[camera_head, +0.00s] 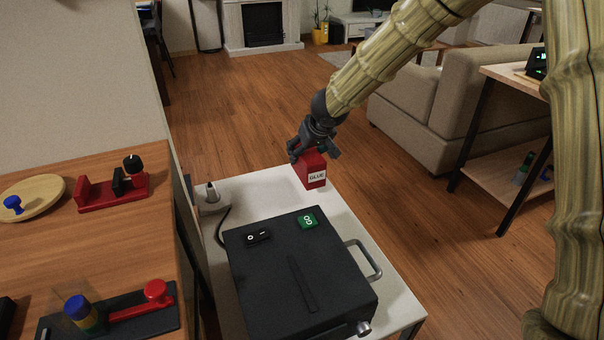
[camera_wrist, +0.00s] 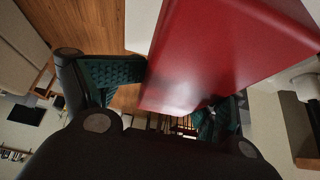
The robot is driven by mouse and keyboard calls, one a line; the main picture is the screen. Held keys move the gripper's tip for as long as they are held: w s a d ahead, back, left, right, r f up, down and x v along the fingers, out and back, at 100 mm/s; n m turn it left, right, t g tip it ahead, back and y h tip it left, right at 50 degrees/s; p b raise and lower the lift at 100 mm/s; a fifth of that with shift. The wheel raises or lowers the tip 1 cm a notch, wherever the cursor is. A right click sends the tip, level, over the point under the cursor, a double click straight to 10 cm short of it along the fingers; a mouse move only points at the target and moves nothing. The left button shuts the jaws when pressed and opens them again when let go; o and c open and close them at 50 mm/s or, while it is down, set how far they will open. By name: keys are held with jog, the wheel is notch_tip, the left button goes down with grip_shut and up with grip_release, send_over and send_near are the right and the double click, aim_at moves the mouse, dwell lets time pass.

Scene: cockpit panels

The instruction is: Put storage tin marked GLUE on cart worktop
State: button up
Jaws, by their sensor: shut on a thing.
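The storage tin (camera_head: 311,171) is a small red box with a white label reading GLUE. My gripper (camera_head: 312,152) is shut on its upper part, and the tin is over the far end of a white worktop (camera_head: 340,214). I cannot tell whether its base touches the surface or hangs just above it. In the wrist view the red tin (camera_wrist: 225,60) fills the upper middle, between the dark green finger pads (camera_wrist: 160,100). Its underside is hidden there.
A small white device (camera_head: 211,200) with a cord stands at the left. A wooden counter (camera_head: 85,245) with levers is further left. A beige sofa (camera_head: 440,105) stands behind.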

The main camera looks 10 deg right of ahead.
aim_at(314, 152)
jog(key=shift+f+b, duration=1.05)
jog(key=shift+f, duration=1.25)
jog(key=shift+f, duration=0.2)
jog(key=o, duration=1.4)
jog(key=shift+r, duration=0.1)
jog(key=shift+c, duration=0.2)
jog(key=shift+s+r, duration=0.2)
jog(key=shift+r, duration=0.3)
jog(key=p+v, duration=0.3)
jog(key=v, duration=0.8)
jog(key=shift+s, duration=0.1)
